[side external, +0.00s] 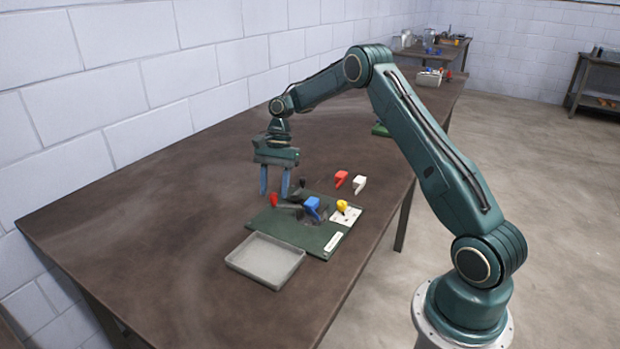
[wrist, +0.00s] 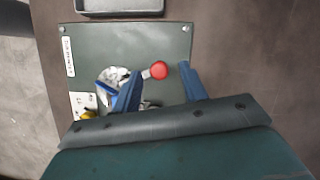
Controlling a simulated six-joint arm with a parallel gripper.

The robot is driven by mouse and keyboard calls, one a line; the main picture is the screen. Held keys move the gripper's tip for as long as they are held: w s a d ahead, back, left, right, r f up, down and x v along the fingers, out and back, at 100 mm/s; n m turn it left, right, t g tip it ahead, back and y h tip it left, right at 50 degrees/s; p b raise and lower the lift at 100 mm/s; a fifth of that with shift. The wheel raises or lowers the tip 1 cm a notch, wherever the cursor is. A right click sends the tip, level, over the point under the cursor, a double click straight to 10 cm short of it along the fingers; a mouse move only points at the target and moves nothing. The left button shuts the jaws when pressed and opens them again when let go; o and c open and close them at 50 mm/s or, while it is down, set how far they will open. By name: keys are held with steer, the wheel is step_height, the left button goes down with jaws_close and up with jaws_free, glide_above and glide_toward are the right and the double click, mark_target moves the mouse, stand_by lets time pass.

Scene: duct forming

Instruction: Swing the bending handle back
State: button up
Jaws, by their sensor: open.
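The bending handle shows as a round red knob (side external: 273,200) on a short grey arm at the left of the green bending board (side external: 318,240). In the wrist view the red knob (wrist: 160,70) lies between the two blue fingertips. My gripper (side external: 274,194) is open, its fingers pointing down at the board's left side. In the wrist view my gripper (wrist: 158,74) has one finger on each side of the knob, with visible gaps. I cannot tell whether the fingertips are down at knob height. The handle's pivot is partly hidden behind the left finger.
A blue block (side external: 312,206) and a yellow piece (side external: 342,205) are on the board. A grey tray (side external: 240,262) adjoins its front edge. A red piece (side external: 340,178) and a white piece (side external: 359,184) stand behind it. The table's left side is clear up to the wall.

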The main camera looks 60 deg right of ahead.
steer(key=v, duration=0.6)
steer(key=shift+r, duration=0.25)
stand_by(0.3)
steer(key=shift+d, duration=0.15)
stand_by(0.4)
